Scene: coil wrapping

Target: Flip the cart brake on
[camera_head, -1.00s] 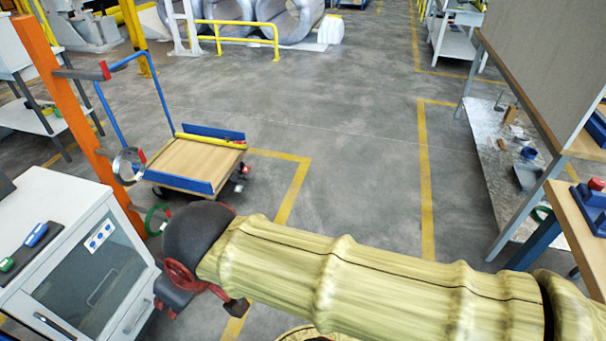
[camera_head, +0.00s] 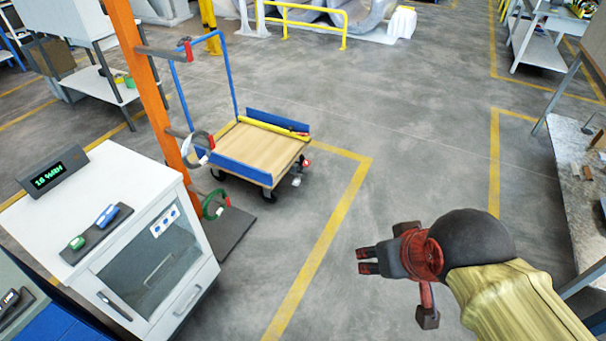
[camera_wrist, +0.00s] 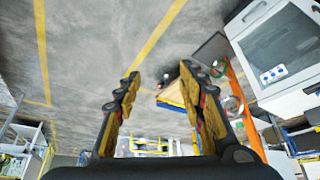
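The cart (camera_head: 262,158) stands on the floor at upper middle left in the head view, with a wooden deck, blue side rails and a blue handle (camera_head: 181,92) at its left. A small red part (camera_head: 306,162) shows by the wheel at its right corner; whether it is the brake lever, and how it is set, I cannot tell. My gripper (camera_head: 366,260) is in front of the cart to the right, well apart from it, and empty. In the wrist view my gripper (camera_wrist: 160,77) has its fingers wide apart, with the cart (camera_wrist: 174,97) partly hidden behind the right finger.
An orange post (camera_head: 148,85) with hose holders stands left of the cart. A white cabinet (camera_head: 110,215) is at lower left. A workbench (camera_head: 570,170) stands at the right. The grey floor between cart and gripper is clear, crossed by a yellow line (camera_head: 318,255).

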